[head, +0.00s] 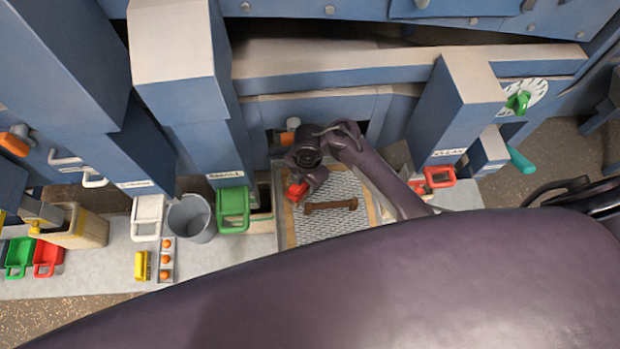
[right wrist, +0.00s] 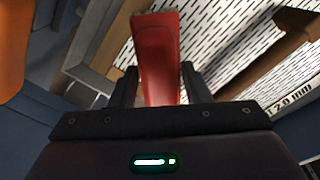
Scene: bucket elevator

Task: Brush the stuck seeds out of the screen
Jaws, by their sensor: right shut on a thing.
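The screen (head: 345,187) is a slotted pale metal sheet in a wooden-edged frame; it also shows in the right wrist view (right wrist: 225,45). My right gripper (head: 299,188) is over the screen's left part. It is shut on a red tool (right wrist: 157,50), which also shows in the head view (head: 296,192). A brown bar with wider ends (head: 330,206) lies across the screen to the right of the gripper. Seeds cannot be made out. My left gripper is out of view.
Left of the screen are a green bin (head: 233,208), a grey bucket (head: 191,218) and a white bin (head: 147,216). A red bin (head: 440,177) stands to the right. Blue machine housings (head: 185,85) rise close behind. My purple arm covers the front.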

